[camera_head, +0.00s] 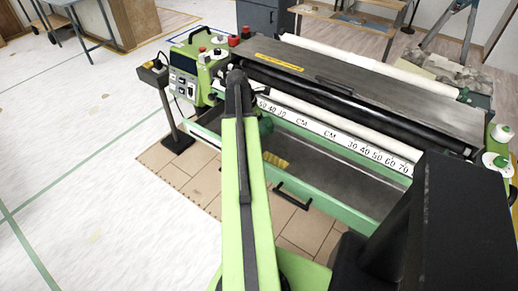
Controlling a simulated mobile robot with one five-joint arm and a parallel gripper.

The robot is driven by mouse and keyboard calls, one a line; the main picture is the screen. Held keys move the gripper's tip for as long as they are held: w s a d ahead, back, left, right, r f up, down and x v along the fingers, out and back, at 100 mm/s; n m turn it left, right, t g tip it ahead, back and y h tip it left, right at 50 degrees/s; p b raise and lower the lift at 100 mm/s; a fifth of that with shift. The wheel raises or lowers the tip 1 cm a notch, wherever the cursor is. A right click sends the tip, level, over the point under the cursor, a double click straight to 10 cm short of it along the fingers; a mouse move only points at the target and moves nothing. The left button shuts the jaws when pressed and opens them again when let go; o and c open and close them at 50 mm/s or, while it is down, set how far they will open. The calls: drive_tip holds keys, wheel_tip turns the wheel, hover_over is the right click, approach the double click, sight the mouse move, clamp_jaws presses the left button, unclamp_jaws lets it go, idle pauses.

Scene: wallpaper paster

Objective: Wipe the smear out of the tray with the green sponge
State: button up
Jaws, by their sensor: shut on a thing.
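The long grey tray (325,184) of the pasting machine lies open along its front, with a green rim. A yellow smear (276,160) shows on the tray floor toward its left part, just right of my arm; my arm may hide more of it. My gripper (257,121) is mostly hidden behind my green arm. It is shut on the green sponge (266,124), of which a dark green part shows right of the arm, in front of the centimetre scale. The sponge appears farther back than the smear; I cannot tell whether it touches the tray.
The machine's black roller (340,103) and white scale strip (330,135) run behind the tray. A control box (185,85) stands at the left, and green-white bottles (497,150) at the right. A black handle (292,194) sits on the front. Floor at left is clear.

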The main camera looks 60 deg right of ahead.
drive_tip(key=f, duration=0.1)
drive_tip(key=a+f+b, duration=0.1)
drive_tip(key=f, duration=0.1)
drive_tip(key=shift+w+m, duration=0.2)
drive_tip(key=shift+m, duration=0.2)
drive_tip(key=shift+a+f, duration=0.1)
drive_tip(key=shift+a, duration=0.05)
drive_tip(key=shift+w+a, duration=0.1)
